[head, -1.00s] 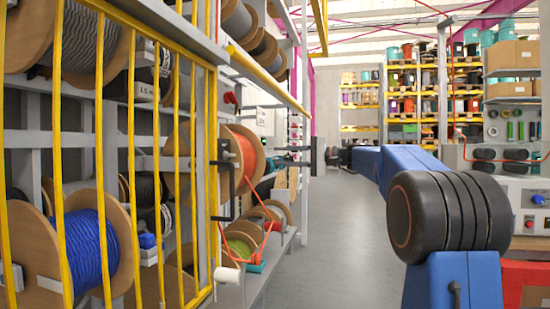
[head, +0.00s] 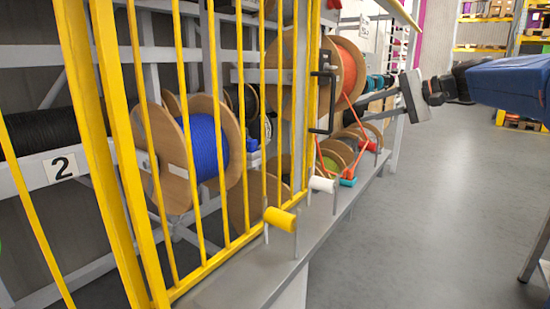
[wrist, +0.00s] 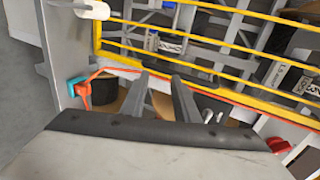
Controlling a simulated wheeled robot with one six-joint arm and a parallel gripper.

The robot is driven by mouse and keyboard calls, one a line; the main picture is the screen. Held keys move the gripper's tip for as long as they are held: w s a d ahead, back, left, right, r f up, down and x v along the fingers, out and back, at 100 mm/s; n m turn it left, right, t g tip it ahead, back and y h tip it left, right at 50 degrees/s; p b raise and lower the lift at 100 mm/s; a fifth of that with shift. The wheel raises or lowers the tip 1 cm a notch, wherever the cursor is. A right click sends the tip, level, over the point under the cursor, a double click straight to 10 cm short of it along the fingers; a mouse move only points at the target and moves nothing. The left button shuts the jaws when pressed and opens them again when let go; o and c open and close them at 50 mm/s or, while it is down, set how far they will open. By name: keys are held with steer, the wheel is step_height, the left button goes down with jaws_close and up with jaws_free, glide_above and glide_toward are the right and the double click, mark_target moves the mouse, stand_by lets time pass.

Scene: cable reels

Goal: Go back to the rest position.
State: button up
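My gripper (head: 386,96) is at the right in the head view, at the end of my blue arm, beside the reel of orange cable (head: 344,72). In the wrist view its two dark fingers (wrist: 162,82) stand apart with a gap between them, and nothing shows held. The orange cable runs down from the reel to a teal holder (head: 348,182) on the shelf edge. The teal holder also shows in the wrist view (wrist: 74,84), left of the fingers, with the orange cable running behind them.
A yellow barred guard (head: 150,150) fronts the rack. Behind it is a blue cable reel (head: 205,147). A grey ledge (head: 235,285) carries a yellow roller (head: 281,219) and a white roller (head: 322,184). Open floor (head: 430,210) lies right of the rack; a table edge (head: 538,250) shows at lower right.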

steer(key=s+a+f+n+g+h, duration=0.1)
steer(key=s+a+f+g+h, duration=0.2)
steer(key=s+f, duration=0.65)
steer(key=s+d+f+n+h, duration=0.2)
steer(key=s+f+n+h, duration=0.1)
steer(key=s+f, duration=0.9)
steer(key=s+d+f+n+h, duration=0.2)
steer(key=s+f+h, duration=0.3)
steer(key=s+f, duration=0.8)
steer(key=shift+s+d+f+n, duration=0.3)
steer(key=shift+s+d+n, duration=0.15)
steer(key=shift+s, duration=0.8)
steer(key=shift+o, duration=0.4)
steer(key=shift+r, duration=0.1)
